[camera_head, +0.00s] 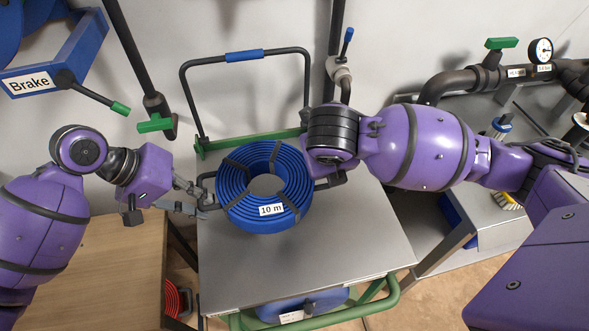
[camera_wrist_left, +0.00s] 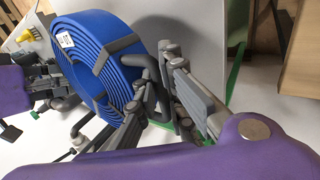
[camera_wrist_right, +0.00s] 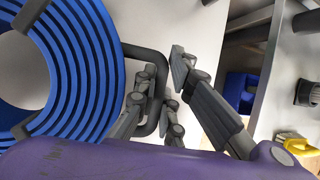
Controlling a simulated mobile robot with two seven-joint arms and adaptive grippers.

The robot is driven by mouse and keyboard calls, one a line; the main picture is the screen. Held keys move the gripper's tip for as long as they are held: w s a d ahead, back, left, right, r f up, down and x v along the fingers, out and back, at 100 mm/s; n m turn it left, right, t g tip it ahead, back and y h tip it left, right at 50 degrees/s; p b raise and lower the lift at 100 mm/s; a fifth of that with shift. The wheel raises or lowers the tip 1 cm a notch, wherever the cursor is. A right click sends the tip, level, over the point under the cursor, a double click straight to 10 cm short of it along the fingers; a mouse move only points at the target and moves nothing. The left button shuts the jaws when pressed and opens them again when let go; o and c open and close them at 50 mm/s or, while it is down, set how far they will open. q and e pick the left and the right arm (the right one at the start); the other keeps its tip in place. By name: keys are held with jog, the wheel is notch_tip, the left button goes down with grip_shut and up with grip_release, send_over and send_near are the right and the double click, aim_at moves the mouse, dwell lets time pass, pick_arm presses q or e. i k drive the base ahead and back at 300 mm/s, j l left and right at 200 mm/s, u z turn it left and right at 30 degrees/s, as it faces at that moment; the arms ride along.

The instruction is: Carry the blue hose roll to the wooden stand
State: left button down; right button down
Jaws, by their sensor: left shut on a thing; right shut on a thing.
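The blue hose roll (camera_head: 238,200), labelled "10 m", is over the grey metal top of a green-framed cart (camera_head: 300,265). I cannot tell whether it touches the top. It has a dark handle on each side. My left gripper (camera_head: 206,197) is shut on its left handle, which shows in the left wrist view (camera_wrist_left: 152,88). My right gripper (camera_wrist_right: 158,98) is shut on the other handle (camera_wrist_right: 145,52); in the head view my right wrist hides its fingers. The wooden stand (camera_head: 105,260) is at the lower left, partly behind my left arm.
The cart's tall handle (camera_head: 183,100) rises behind the roll. A "Brake" lever (camera_head: 95,95) and a green-handled pipe (camera_head: 150,120) are at upper left. A grey bench (camera_head: 450,225) with pipes stands right. A red coil (camera_head: 180,298) sits low beside the wooden stand, whose visible top is clear.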

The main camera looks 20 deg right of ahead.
aim_at(85, 275)
jog(key=i+j+u, duration=0.1)
jog(key=u, duration=0.4)
jog(key=j+u, duration=0.1)
jog(key=u, duration=0.4)
jog(key=i+u, duration=0.15)
jog(key=u, duration=0.35)
